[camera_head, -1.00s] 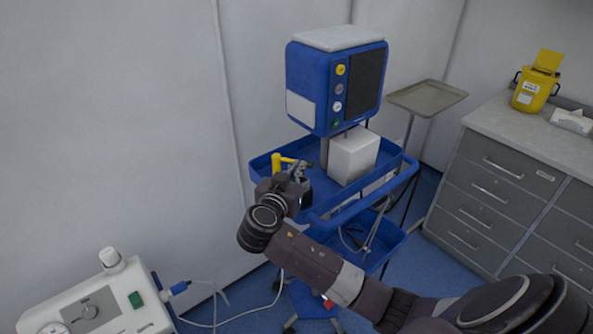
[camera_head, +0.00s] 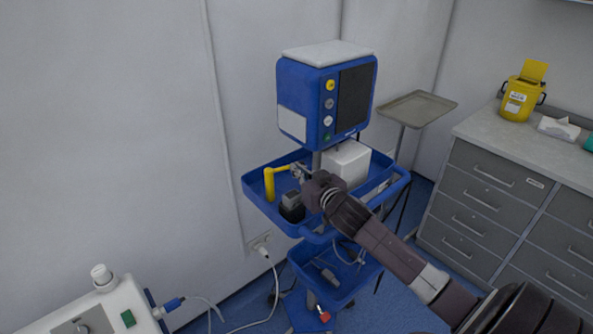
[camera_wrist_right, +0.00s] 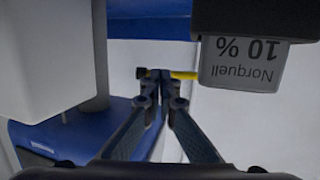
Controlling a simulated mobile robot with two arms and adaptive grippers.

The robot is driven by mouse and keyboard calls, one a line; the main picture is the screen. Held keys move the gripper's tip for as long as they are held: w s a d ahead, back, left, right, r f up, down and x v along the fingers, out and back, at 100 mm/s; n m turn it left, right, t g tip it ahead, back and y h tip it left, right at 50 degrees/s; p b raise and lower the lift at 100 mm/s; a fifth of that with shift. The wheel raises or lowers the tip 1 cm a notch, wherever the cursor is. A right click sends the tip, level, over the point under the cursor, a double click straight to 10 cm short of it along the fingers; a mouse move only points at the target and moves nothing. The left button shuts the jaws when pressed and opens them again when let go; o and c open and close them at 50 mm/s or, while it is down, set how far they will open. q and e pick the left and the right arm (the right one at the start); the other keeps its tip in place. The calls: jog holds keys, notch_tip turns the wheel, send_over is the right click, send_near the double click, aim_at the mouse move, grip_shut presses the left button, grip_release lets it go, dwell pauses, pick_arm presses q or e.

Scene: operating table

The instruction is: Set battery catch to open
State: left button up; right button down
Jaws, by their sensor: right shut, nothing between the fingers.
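A yellow L-shaped tool (camera_head: 269,184) stands in the blue cart's upper tray (camera_head: 257,190). In the right wrist view part of the yellow tool (camera_wrist_right: 187,75) shows with a dark end behind my fingertips. I cannot make out a battery catch on it. My right gripper (camera_head: 299,173) is shut and empty, its tips at the right end of the yellow arm. I cannot tell whether they touch it. The right gripper (camera_wrist_right: 160,76) also shows closed in the wrist view. My left gripper is not in view.
A white box (camera_head: 347,163) and blue monitor (camera_head: 305,100) stand behind. A metal tray (camera_head: 417,108) is to the right.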

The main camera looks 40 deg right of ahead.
jog(key=shift+w+d+p, duration=0.25)
jog(key=shift+w, duration=0.25)
jog(key=shift+w+d+p, duration=0.2)
jog(key=shift+w+p, duration=0.05)
jog(key=shift+w, duration=0.3)
